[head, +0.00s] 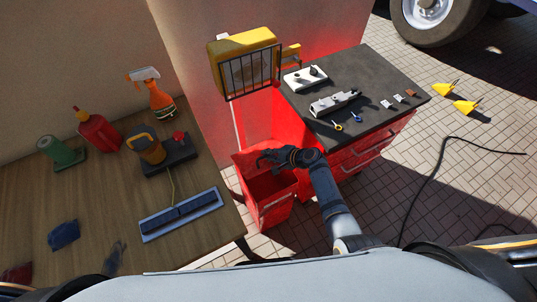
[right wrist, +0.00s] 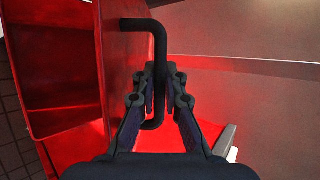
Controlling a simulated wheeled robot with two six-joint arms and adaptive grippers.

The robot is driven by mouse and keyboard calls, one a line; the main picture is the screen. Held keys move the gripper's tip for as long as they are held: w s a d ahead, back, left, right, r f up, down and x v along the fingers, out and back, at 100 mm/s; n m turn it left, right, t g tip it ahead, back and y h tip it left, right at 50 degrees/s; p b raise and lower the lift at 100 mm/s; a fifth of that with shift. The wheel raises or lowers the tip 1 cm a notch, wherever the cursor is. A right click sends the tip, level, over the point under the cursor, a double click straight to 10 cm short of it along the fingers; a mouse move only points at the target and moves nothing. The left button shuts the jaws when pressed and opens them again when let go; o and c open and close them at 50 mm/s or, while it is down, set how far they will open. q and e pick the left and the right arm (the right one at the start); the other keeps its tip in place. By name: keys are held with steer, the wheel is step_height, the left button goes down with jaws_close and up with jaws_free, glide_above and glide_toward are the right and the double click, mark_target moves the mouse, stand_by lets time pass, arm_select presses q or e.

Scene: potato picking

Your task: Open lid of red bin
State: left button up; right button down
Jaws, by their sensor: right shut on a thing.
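The red bin (head: 277,211) stands on the floor between the wooden table and the red cabinet. Its top opening shows, with a dark inside. A red panel, apparently the lid (head: 246,160), is raised at the back of the opening. In the right wrist view a black bent handle (right wrist: 158,60) sticks out from a red panel (right wrist: 117,55). My right gripper (head: 268,158) is over the bin's far edge, its fingers (right wrist: 160,78) shut on the handle. The open red inside (right wrist: 50,50) shows at left there. My left gripper is not in view.
The red cabinet (head: 345,158) with a dark top stands close on the right. A yellow lamp with a wire guard (head: 248,68) hangs above the bin. The wooden table (head: 105,213) with tools and bottles is at left. A black cable (head: 432,180) lies on the paving.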

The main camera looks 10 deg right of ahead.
steer(key=c, duration=1.7)
jaws_free()
steer(key=shift+r, duration=0.1)
steer(key=v, duration=1.2)
